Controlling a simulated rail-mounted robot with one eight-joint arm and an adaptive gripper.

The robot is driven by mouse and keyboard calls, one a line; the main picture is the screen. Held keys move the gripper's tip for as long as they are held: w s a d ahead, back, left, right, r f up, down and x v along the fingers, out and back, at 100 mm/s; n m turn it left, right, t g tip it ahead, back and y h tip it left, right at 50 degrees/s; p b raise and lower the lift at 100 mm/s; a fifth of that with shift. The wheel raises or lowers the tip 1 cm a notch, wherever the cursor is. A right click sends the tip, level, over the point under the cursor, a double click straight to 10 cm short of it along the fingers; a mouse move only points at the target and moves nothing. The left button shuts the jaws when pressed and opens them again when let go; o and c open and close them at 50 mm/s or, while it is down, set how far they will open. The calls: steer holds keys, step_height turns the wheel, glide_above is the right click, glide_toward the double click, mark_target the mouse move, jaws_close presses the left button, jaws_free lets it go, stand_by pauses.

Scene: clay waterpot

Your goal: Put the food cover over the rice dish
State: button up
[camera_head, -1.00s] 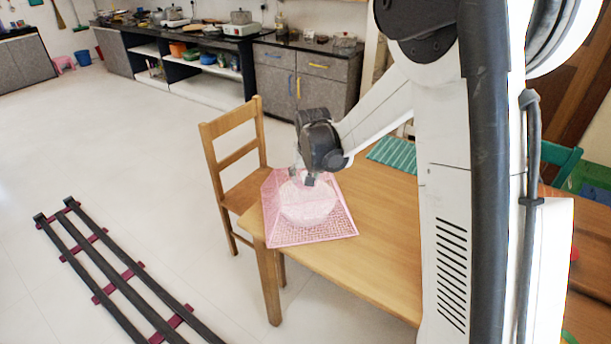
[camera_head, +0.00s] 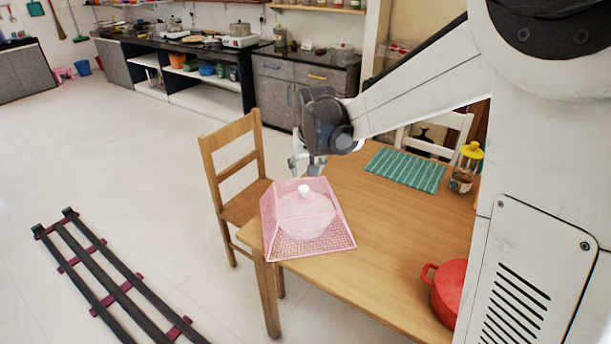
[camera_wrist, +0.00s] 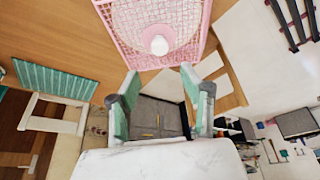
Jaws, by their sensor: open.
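The pink mesh food cover (camera_head: 285,242) stands on the near left corner of the wooden table, with a white knob (camera_head: 304,190) at its top. A pale round dish (camera_head: 306,218) shows through the mesh, so the cover appears to stand over it; its contents cannot be made out. My gripper (camera_head: 308,168) is above and just behind the cover, apart from the knob. In the wrist view my gripper (camera_wrist: 160,88) is open and empty, its two green-padded fingers spread. The pink cover (camera_wrist: 125,30) and its knob (camera_wrist: 159,45) lie ahead of the fingertips.
A green striped mat (camera_head: 405,169), a yellow-lidded jar (camera_head: 466,168) and a red pot (camera_head: 450,288) are on the table (camera_head: 375,235). A wooden chair (camera_head: 232,160) stands at the table's left. Black rails (camera_head: 110,280) lie on the floor. The table's middle is clear.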

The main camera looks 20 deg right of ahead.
steer(key=s+r+t, duration=0.1)
steer(key=s+r, duration=0.3)
steer(key=s, duration=0.4)
steer(key=s+r, duration=0.5)
steer(key=s, duration=0.3)
steer(key=s+f+t, duration=0.1)
steer(key=s+f, duration=0.1)
steer(key=s, duration=1.3)
steer(key=shift+d+n+t, duration=0.15)
steer(key=shift+n+t, duration=0.15)
steer(key=shift+n, duration=0.1)
